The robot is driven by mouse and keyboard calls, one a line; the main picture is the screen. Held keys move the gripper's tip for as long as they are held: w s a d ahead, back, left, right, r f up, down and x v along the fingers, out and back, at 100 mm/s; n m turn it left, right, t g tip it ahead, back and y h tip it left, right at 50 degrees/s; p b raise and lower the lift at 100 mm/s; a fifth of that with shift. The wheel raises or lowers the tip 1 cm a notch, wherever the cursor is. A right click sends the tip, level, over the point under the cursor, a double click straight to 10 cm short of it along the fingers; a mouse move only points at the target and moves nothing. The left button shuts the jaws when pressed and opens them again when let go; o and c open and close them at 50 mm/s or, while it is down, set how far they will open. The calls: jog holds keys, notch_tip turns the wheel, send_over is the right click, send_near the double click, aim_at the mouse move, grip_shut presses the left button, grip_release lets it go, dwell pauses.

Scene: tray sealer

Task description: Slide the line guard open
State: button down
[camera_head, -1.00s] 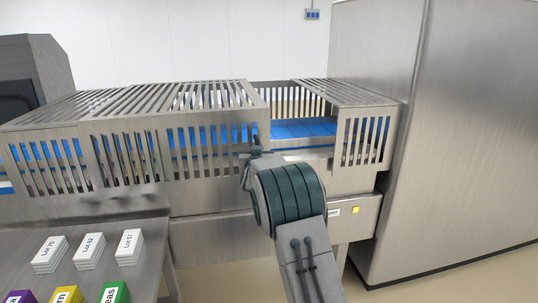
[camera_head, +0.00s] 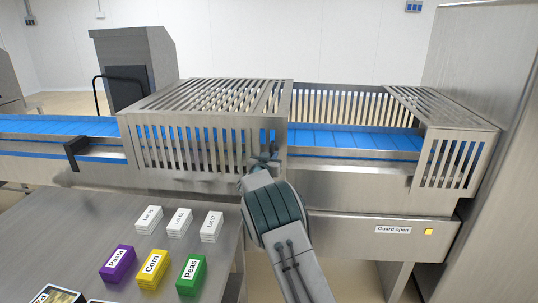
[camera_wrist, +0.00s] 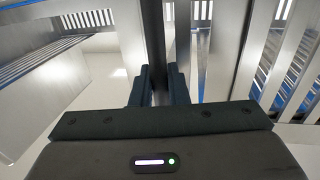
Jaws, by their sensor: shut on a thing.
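The line guard (camera_head: 205,118) is a slatted metal cover over the conveyor. It stands left of a fixed slatted cover (camera_head: 455,125), with a wide gap between them where the blue belt (camera_head: 350,138) lies bare. My gripper (camera_head: 264,160) is at the guard's front right edge. In the wrist view my gripper (camera_wrist: 160,88) is shut on a dark upright bar (camera_wrist: 154,30), the guard's handle, with a finger on each side. My arm hides part of the handle in the head view. A label (camera_head: 393,230) below the belt reads "Guard open", beside a lit yellow lamp (camera_head: 428,231).
A metal table (camera_head: 60,225) at front left holds white lot stacks (camera_head: 179,222) and purple, yellow (camera_head: 152,268) and green (camera_head: 191,275) boxes. A dark clamp-like part (camera_head: 75,152) stands at the belt left of the guard. A tall steel cabinet (camera_head: 485,60) is at right.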

jog(key=shift+r, duration=0.1)
jog(key=c, duration=1.5)
grip_release()
jog(key=shift+w, duration=0.1)
jog(key=shift+a, duration=0.1)
jog(key=b+v, duration=0.2)
jog(key=v, duration=1.2)
jog(key=shift+b, duration=0.3)
